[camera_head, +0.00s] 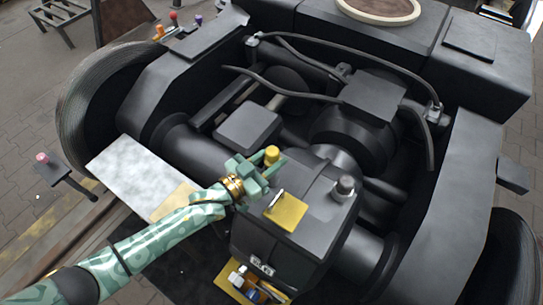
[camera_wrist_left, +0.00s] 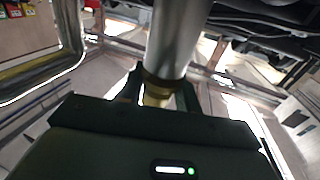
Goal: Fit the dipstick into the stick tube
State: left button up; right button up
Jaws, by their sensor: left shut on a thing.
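My left gripper (camera_head: 262,175) is over the near left side of the dark gearbox housing (camera_head: 318,170). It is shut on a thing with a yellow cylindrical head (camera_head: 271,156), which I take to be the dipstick. In the left wrist view a brass-coloured piece (camera_wrist_left: 157,92) sits between the fingers, with a thick silver cylinder (camera_wrist_left: 178,40) above it. The lower part of the held thing is hidden by the gripper. I cannot make out the stick tube or whether the stick is in it. My right gripper is not in view.
A yellow cloth or pad (camera_head: 289,213) lies on the housing, near a grey round cap (camera_head: 344,187). A pale plate (camera_head: 140,176) lies at the left. A yellow tray (camera_head: 240,282) holds small items below. Black hoses (camera_head: 345,68) arch over the bogie.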

pick_arm(q)
jog(key=shift+f, duration=0.25)
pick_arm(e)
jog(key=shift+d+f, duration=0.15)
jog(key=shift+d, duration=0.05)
pick_arm(q)
jog(key=shift+f+b, duration=0.2)
jog(key=shift+b, duration=0.1)
jog(key=o, duration=1.1)
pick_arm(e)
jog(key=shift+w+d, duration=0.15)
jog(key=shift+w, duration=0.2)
pick_arm(q)
jog(key=shift+a, duration=0.1)
jog(key=shift+s+a+r+p, duration=0.15)
jog(key=shift+s+a+p, duration=0.1)
jog(key=shift+p, duration=0.05)
jog(key=p+v, duration=0.4)
jog(key=v, duration=1.1)
jog(key=shift+s+a, duration=0.15)
jog(key=shift+s, duration=0.1)
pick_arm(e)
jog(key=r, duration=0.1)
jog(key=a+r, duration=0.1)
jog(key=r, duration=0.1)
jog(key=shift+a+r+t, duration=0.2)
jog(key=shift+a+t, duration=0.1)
